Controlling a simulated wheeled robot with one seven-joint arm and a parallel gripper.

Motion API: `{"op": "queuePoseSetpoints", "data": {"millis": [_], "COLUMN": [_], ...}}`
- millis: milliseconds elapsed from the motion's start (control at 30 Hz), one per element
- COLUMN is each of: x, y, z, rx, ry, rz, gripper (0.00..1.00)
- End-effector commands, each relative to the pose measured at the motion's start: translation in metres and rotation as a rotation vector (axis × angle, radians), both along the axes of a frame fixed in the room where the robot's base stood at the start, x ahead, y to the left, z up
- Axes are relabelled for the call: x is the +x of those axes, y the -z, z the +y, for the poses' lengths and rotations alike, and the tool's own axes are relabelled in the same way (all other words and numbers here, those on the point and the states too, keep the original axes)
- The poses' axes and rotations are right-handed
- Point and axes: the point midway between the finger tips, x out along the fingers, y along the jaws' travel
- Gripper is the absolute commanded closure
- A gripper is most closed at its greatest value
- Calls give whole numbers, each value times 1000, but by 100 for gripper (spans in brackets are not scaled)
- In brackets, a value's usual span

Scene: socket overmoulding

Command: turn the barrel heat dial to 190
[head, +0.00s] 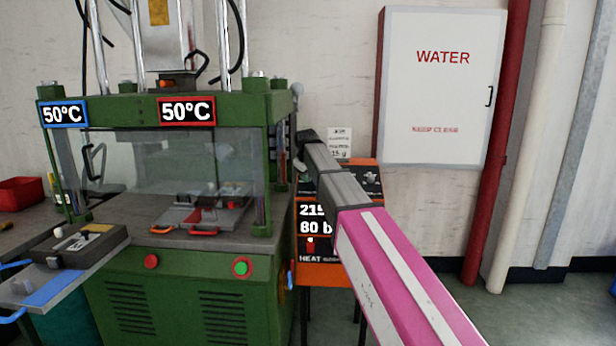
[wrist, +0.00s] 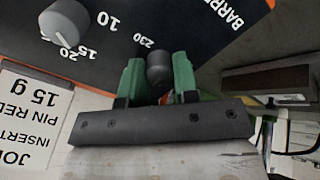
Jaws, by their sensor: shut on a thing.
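The barrel heat dial (wrist: 158,66) is a dark grey round knob on a black panel, seen upside down in the wrist view. The number 230 shows beside it, and part of the word BARREL is above right; its pointer mark is hidden. My gripper (wrist: 157,76) is shut on the dial, one green finger on each side. In the head view, my arm reaches to the orange control box (head: 345,273) and covers much of it. Its readout (head: 312,219) shows 215, partly cut off by the arm, and 80 b below.
A second grey dial (wrist: 65,22), marked 10, 15 and 20, sits nearby on the panel. A paper job card (wrist: 32,120) reads 15 g. The green press (head: 190,250), showing 50°C twice, stands left of the box. A white WATER cabinet (head: 440,90) hangs behind.

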Motion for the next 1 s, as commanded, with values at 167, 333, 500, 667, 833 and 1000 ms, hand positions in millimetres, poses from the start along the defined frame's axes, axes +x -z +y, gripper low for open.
{"op": "queuePoseSetpoints", "data": {"millis": [167,333,500,667,833,1000], "x": [0,0,0,0,-1,-8], "y": [0,0,0,0,-1,-14], "z": [0,0,0,0,0,0], "rx": [-3,-3,-3,-3,-3,-3], "ry": [-7,-7,-7,-6,-6,-6], "rz": [-1,-1,-1,0,0,0], "gripper": [96,96,49,46,46,46]}}
